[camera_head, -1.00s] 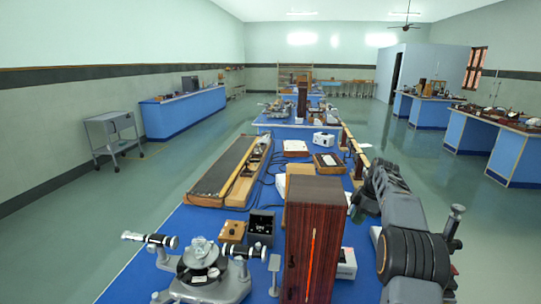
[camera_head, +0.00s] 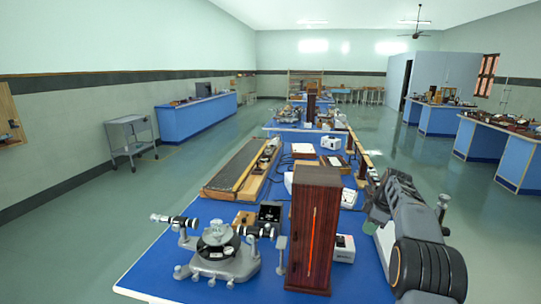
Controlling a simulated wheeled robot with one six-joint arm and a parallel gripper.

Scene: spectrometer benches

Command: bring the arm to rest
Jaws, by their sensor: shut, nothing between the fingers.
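My arm (camera_head: 412,235) shows at the right of the head view. It is grey with black joint covers and stands over the right side of the near blue bench. It bends at a far joint close to the bench's right edge. My gripper's fingers cannot be made out; the arm's far end is hidden behind its own links. I see nothing carried by the arm.
The near blue bench (camera_head: 160,272) bears a spectrometer (camera_head: 217,250), a tall wooden lamp housing (camera_head: 314,230) close left of my arm, and a white box (camera_head: 343,248). A trolley (camera_head: 130,138) stands left. Floor (camera_head: 85,235) is clear on the left.

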